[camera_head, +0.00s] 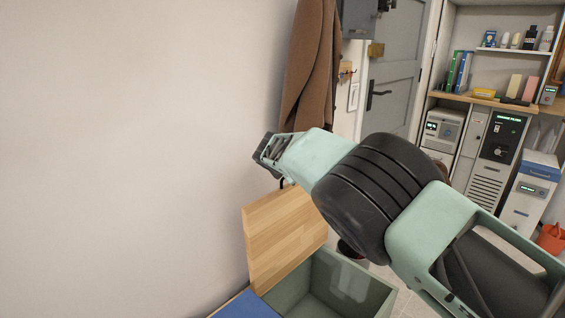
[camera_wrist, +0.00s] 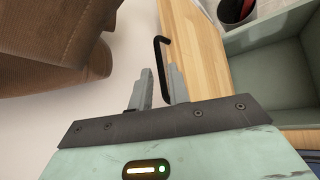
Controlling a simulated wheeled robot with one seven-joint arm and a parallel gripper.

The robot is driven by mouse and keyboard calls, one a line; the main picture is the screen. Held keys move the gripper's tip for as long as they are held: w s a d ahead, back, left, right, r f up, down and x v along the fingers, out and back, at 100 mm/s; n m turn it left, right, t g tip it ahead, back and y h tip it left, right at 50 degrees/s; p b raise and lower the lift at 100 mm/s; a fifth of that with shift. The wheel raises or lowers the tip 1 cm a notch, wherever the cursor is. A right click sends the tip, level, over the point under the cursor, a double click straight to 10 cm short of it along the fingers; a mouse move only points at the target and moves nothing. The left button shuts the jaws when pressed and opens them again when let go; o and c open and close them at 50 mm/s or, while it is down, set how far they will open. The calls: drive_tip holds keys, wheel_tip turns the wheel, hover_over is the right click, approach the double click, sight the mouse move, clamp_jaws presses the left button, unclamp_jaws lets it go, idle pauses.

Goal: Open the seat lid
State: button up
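The wooden seat lid (camera_head: 285,235) stands raised, close to upright, beside the green-grey storage box (camera_head: 378,297), whose inside shows. In the wrist view the lid (camera_wrist: 196,45) runs along the right of the fingers, with a black bar handle (camera_wrist: 157,55) on it. My gripper (camera_head: 265,153) is above the lid's upper edge near the wall. In the wrist view my gripper's fingers (camera_wrist: 161,88) are apart, with the lower part of the handle between them and a gap showing beside it. Whether a finger touches the handle is unclear.
A brown coat (camera_head: 312,65) hangs on the wall close behind my gripper; it also fills the upper left of the wrist view (camera_wrist: 50,45). A blue seat surface (camera_head: 245,306) lies left of the box. A grey door (camera_head: 395,85) and shelves stand farther back.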

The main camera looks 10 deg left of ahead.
drive_tip(key=v, duration=1.2)
drive_tip(key=shift+b, duration=0.3)
drive_tip(key=s+d+m+g+p, duration=0.4)
drive_tip(key=s+d+m, duration=0.3)
drive_tip(key=d, duration=0.3)
drive_tip(key=s+d+r+m+g+p, duration=0.2)
drive_tip(key=s+d+m, duration=0.2)
drive_tip(key=s, duration=0.8)
drive_tip(key=s+d+r+m+g+y+p, duration=0.1)
drive_tip(key=s+d, duration=0.4)
drive_tip(key=s, duration=0.7)
drive_tip(key=s+d+r+m+g+y+p, duration=0.1)
drive_tip(key=s+d+r+m+g+p, duration=0.2)
drive_tip(key=s, duration=0.9)
drive_tip(key=d+m, duration=0.2)
drive_tip(key=m, duration=0.1)
drive_tip(key=shift+m, duration=0.3)
